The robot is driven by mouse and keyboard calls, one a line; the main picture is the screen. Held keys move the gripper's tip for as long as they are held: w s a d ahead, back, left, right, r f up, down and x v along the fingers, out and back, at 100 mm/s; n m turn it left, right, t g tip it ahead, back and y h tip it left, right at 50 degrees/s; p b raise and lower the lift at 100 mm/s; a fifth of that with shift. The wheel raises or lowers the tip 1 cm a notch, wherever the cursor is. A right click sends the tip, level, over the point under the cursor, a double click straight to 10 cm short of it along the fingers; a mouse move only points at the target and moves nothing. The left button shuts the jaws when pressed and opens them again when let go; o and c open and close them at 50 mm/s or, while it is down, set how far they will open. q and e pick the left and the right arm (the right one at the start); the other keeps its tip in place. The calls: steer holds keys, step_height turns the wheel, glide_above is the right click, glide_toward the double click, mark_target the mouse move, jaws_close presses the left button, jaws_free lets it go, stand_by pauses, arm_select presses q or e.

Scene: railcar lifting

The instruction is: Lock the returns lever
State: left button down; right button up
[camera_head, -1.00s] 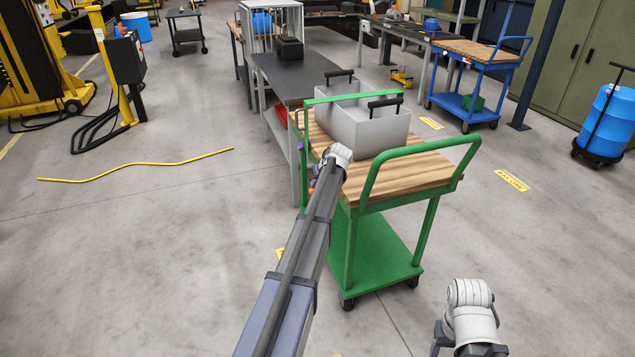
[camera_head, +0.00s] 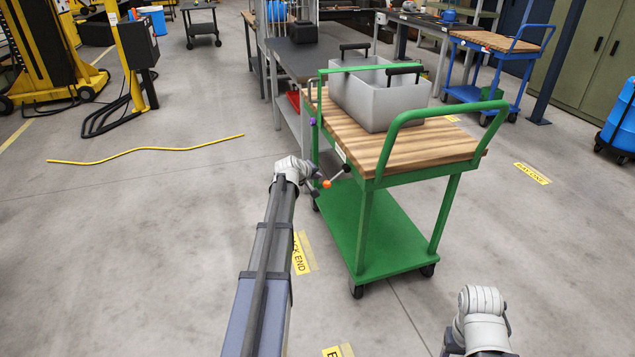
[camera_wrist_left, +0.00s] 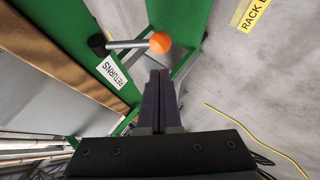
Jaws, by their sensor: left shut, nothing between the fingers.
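The returns lever is a grey bar with an orange knob (camera_head: 327,184) on the near left side of the green cart (camera_head: 384,230). Its bar runs from a black end at the cart's edge out to the knob. In the left wrist view the orange knob (camera_wrist_left: 160,42) lies just beyond my fingertips, and a white RETURNS label (camera_wrist_left: 114,73) sits beside the bar. My left gripper (camera_head: 314,189) is shut and empty, close to the knob; I cannot tell whether they touch. It also shows in the left wrist view (camera_wrist_left: 159,75). My right gripper is out of view.
A grey bin (camera_head: 385,95) with black handles stands on the cart's wooden top. A purple knob (camera_head: 313,121) is on the cart's left upright. A dark-topped workbench (camera_head: 310,60) stands behind. Floor left of the cart is clear except a yellow cable (camera_head: 145,149).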

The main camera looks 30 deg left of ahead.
arm_select(q)
steer(key=shift+w+d+f+b, duration=0.15)
steer(key=shift+f+b, duration=1.1)
steer(key=shift+f, duration=0.35)
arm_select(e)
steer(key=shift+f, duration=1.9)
arm_select(q)
steer(key=shift+d, duration=0.1)
